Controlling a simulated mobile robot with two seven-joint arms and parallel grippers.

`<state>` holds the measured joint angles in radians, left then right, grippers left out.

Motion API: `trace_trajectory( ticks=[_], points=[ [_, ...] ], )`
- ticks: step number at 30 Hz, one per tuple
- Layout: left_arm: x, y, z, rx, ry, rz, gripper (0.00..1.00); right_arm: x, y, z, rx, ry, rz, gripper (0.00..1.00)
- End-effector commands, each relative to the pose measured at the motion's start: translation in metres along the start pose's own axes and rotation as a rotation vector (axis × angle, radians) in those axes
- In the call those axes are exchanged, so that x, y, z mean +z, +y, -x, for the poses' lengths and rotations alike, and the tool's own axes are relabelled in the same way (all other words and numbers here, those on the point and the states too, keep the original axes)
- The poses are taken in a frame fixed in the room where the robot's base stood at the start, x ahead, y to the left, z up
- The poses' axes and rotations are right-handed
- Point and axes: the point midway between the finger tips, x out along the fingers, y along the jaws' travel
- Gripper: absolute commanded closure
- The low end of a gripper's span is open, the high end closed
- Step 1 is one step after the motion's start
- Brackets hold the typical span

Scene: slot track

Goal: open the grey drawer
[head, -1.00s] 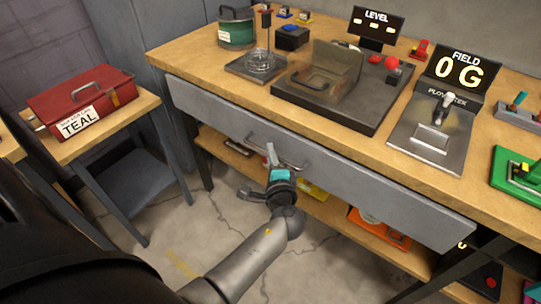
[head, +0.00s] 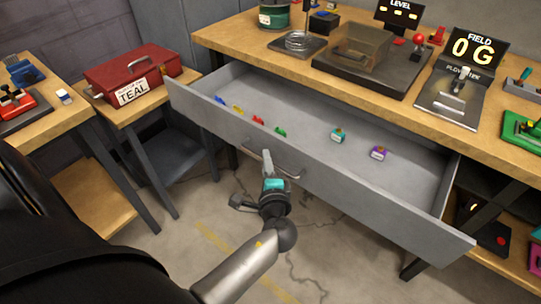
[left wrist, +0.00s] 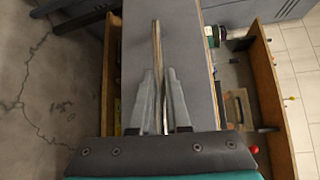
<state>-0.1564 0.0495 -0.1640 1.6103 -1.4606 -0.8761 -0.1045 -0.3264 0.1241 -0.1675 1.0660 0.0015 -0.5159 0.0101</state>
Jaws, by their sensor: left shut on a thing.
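The grey drawer (head: 390,208) is pulled well out from under the wooden workbench, and its inside shows. Its bar handle (head: 290,176) is on the front panel. My left gripper (head: 268,160) is shut on this handle, in front of the panel. In the left wrist view the fingers (left wrist: 160,95) close around the thin handle bar, with the grey drawer front (left wrist: 190,30) behind. My right gripper is in neither view.
Several small coloured pieces lie in the drawer, including a teal one (head: 338,136) and a purple one (head: 379,153). A red toolbox (head: 130,75) labelled TEAL stands on a side table at left. Bare floor lies before the drawer.

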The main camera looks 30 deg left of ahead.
Motion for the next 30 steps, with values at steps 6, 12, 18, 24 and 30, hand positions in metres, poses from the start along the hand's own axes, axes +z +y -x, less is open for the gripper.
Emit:
trace_trajectory(
  ticks=[6,12,18,24,30],
  points=[
    [0.0062,0.0008,0.0032,-0.002,-0.006,-0.001,1.0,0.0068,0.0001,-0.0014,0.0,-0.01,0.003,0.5],
    [0.0066,0.0008,0.0035,-0.002,-0.006,-0.001,1.0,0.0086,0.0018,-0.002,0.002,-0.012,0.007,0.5],
    [0.0066,0.0008,0.0033,-0.002,-0.006,-0.001,0.82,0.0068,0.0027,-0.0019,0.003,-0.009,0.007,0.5],
    [0.0056,0.0009,0.0036,-0.002,-0.003,0.0,0.59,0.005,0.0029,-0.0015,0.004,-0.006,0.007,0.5],
    [0.0049,0.001,0.0039,-0.001,-0.002,0.0,0.55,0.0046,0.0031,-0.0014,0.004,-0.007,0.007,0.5]
  ],
)
